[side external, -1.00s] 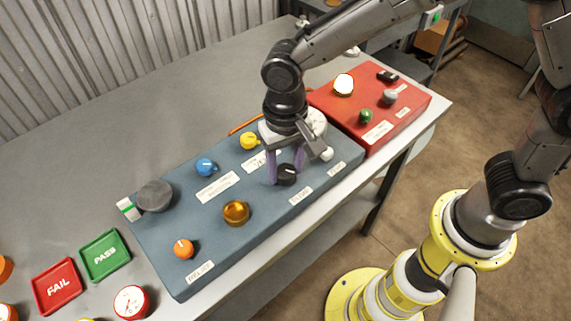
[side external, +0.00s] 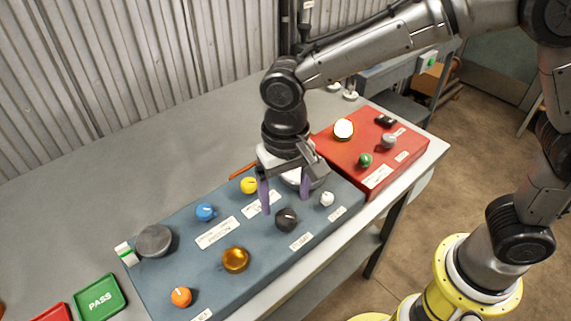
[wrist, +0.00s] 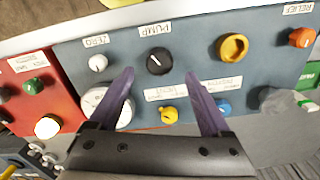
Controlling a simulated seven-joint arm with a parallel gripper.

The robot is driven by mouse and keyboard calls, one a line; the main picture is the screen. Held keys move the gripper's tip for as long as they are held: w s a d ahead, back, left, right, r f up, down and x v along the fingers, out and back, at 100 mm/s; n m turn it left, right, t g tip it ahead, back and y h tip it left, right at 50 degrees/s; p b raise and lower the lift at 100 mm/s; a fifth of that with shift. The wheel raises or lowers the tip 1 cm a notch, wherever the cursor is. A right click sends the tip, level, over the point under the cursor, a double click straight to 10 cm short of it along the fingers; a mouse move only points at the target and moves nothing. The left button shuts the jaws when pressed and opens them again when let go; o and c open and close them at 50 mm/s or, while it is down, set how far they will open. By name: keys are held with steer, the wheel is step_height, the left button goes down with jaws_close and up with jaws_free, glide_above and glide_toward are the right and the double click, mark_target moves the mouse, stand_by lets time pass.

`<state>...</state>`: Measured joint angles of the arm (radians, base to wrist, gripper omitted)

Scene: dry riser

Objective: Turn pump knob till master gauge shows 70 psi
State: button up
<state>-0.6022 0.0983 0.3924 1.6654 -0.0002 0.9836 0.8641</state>
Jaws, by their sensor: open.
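The black pump knob (side external: 286,220) sits on the blue panel, above the PUMP label. It also shows in the wrist view (wrist: 159,62), with a small white pointer mark. My gripper (side external: 285,204) is open and empty, its purple fingers raised above the panel just behind the knob, clear of it. In the wrist view the fingertips (wrist: 160,74) stand on either side of the knob's position. A white-faced gauge (wrist: 97,102), seemingly the master gauge, is partly hidden by a finger; it is mostly covered by my gripper in the side view. Its reading cannot be made out.
The blue panel also carries a white ZERO knob (side external: 327,199), a yellow knob (side external: 249,185), a blue knob (side external: 206,212), a gold knob (side external: 235,260) and an orange RELIEF knob (side external: 181,297). A red box (side external: 390,155) stands at right. The bench behind is mostly clear.

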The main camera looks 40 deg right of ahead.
mark_target(286, 215)
step_height(286, 215, up, 9)
stand_by(0.3)
steer(key=s+d+r+m+t, duration=0.3)
steer(key=d+r, duration=0.4)
steer(key=d, duration=0.6)
steer(key=s+d+f+n+t, duration=0.1)
steer(key=s+d+f+n, duration=0.2)
steer(key=s, duration=0.3)
steer(key=s+d+f+n+t, duration=0.1)
steer(key=s+d+f+n, duration=0.2)
steer(key=s+d, duration=0.3)
steer(key=shift+s+f+t, duration=0.25)
steer(key=shift+s+t, duration=0.05)
